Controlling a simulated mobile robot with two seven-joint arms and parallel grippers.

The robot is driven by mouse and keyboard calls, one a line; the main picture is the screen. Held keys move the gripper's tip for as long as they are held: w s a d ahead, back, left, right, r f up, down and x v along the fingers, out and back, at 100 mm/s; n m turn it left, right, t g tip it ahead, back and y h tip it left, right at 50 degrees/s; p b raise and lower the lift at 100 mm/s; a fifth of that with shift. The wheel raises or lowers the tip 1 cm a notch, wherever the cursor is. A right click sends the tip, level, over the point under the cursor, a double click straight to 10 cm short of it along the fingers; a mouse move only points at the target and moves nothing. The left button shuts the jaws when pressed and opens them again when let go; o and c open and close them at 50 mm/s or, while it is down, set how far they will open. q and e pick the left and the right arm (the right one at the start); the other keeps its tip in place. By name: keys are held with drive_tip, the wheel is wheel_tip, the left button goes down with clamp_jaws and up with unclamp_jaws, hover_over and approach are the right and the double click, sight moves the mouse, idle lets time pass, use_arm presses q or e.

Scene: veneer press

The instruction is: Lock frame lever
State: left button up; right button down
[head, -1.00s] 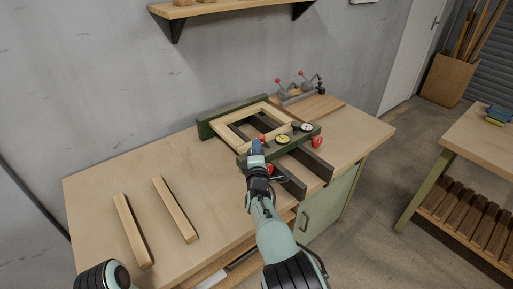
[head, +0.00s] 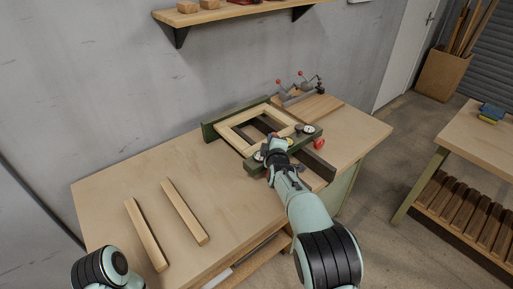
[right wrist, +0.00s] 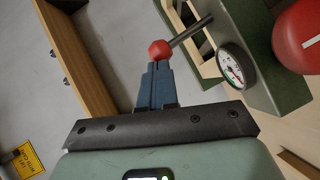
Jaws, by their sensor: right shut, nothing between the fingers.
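The frame press has green bars (head: 225,122) around a pale wooden frame (head: 226,133) on the bench. In the right wrist view a lever with a red ball knob (right wrist: 160,49) and dark rod (right wrist: 190,31) rises beside a green bar (right wrist: 262,75) and a dial gauge (right wrist: 236,66). My right gripper (right wrist: 156,70) is shut and empty, its blue fingertips at the red knob; I cannot tell if they touch.
A red handwheel (head: 319,144) is right of my right gripper. Toggle clamps (head: 297,95) with red knobs stand behind the press on a board. Two wooden strips (head: 146,236) (head: 184,212) lie at the left. The bench (head: 105,205) is clear between strips and press.

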drive_tip(key=shift+w+d+r+m+g, duration=0.3)
drive_tip(key=shift+w+d+r+m, duration=0.1)
drive_tip(key=shift+r, duration=0.1)
drive_tip(key=shift+w+d+f+y+p, duration=0.1)
drive_tip(key=shift+d+y+p, duration=0.05)
drive_tip(key=shift+y+p, duration=0.2)
drive_tip(key=shift+w+d, duration=0.45)
drive_tip(key=shift+d, duration=0.25)
drive_tip(key=shift+w+d+f, duration=0.1)
drive_tip(key=shift+w+d, duration=0.6)
drive_tip(key=shift+d, duration=0.3)
use_arm(q)
drive_tip(key=shift+w+d+r, duration=0.15)
drive_tip(key=shift+w+r, duration=0.6)
drive_tip(key=shift+w, duration=0.05)
use_arm(e)
drive_tip(key=shift+w+d, duration=0.1)
